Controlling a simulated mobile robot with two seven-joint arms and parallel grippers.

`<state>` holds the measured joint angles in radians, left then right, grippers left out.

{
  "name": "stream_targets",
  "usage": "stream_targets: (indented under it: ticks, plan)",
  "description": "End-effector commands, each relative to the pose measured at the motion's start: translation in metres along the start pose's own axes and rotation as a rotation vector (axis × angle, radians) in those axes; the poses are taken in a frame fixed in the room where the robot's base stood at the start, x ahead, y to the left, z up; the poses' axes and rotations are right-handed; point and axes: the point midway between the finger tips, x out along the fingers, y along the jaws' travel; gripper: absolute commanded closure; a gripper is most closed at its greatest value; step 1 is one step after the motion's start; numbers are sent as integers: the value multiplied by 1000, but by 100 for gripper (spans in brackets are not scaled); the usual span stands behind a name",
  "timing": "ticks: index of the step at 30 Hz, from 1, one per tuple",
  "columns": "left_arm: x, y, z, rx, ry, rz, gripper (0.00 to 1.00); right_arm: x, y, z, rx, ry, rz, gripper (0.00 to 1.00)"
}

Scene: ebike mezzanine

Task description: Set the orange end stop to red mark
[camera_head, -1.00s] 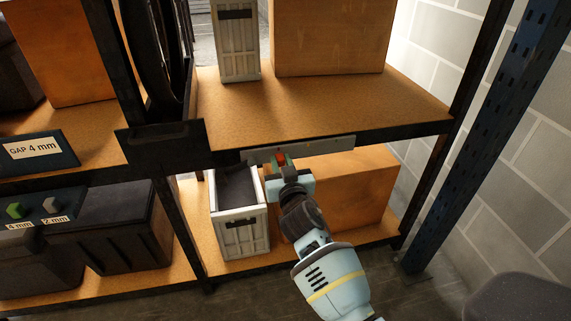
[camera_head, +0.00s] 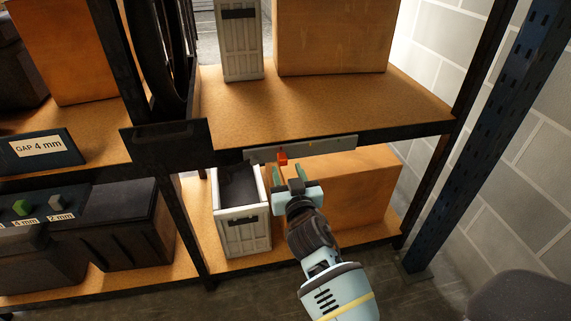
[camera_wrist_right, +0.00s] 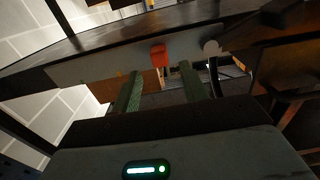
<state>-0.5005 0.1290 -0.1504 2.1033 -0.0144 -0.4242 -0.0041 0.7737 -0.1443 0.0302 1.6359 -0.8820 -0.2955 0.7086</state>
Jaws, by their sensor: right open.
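The orange end stop (camera_head: 283,158) sits on a grey rail (camera_head: 318,148) fixed along the front edge of the upper shelf, left of the rail's middle. My right gripper (camera_head: 287,173) is open just below and in front of it, with a gap between. In the right wrist view the end stop (camera_wrist_right: 158,56) shows ahead of the two green fingers (camera_wrist_right: 159,85), nothing between them. A small yellowish mark shows on the rail in the right wrist view; I cannot make out a red mark. My left gripper is not in view.
A white crate (camera_head: 243,215) stands on the lower shelf just left of my right gripper, and a large cardboard box (camera_head: 362,190) is behind it. A dark post and bracket (camera_head: 166,141) are to the left.

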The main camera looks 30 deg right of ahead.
Motion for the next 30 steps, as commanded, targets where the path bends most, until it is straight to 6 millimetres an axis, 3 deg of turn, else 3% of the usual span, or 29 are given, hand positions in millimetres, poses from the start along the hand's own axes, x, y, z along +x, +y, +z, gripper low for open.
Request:
stream_targets:
  ticks: [3, 9, 26, 30]
  plan:
    - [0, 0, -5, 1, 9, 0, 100, -18, 0, 0, 2, -1, 0, 56]
    - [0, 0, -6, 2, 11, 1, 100, -34, 0, 0, 2, -1, 0, 56]
    - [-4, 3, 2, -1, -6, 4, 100, -37, 0, 0, 0, -1, 0, 56]
    - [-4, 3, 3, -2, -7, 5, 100, -50, 4, 20, -15, -39, -8, 56]
